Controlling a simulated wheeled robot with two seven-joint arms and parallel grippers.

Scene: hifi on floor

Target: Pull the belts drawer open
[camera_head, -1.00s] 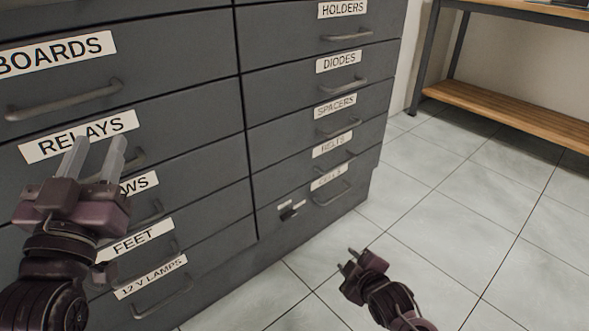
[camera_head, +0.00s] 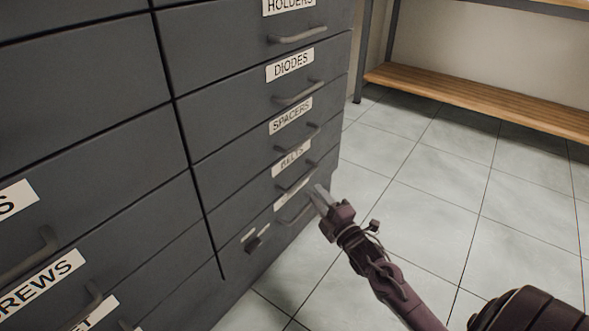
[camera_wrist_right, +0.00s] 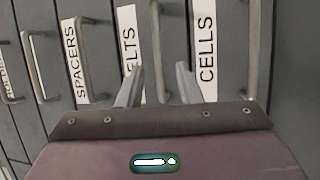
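The belts drawer (camera_head: 258,190) is a dark grey front in the right column, flush with its neighbours, with a white BELTS label (camera_head: 291,158) and a grey bar handle (camera_head: 297,184). My right gripper (camera_head: 319,194) is at the right end of this handle in the head view. In the right wrist view, my right gripper (camera_wrist_right: 159,75) is open, and the belts handle (camera_wrist_right: 157,40) appears between its two fingers. Contact cannot be told. One finger hides part of the BELTS label (camera_wrist_right: 128,35) there. My left gripper is not in view.
The spacers drawer (camera_head: 230,155) is above and the cells drawer, with its CELLS label (camera_wrist_right: 206,50), is below. A small dark fitting (camera_head: 254,242) is on the lower front. The tiled floor (camera_head: 420,200) is clear right of the cabinet. A wooden-shelved bench (camera_head: 480,100) stands behind.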

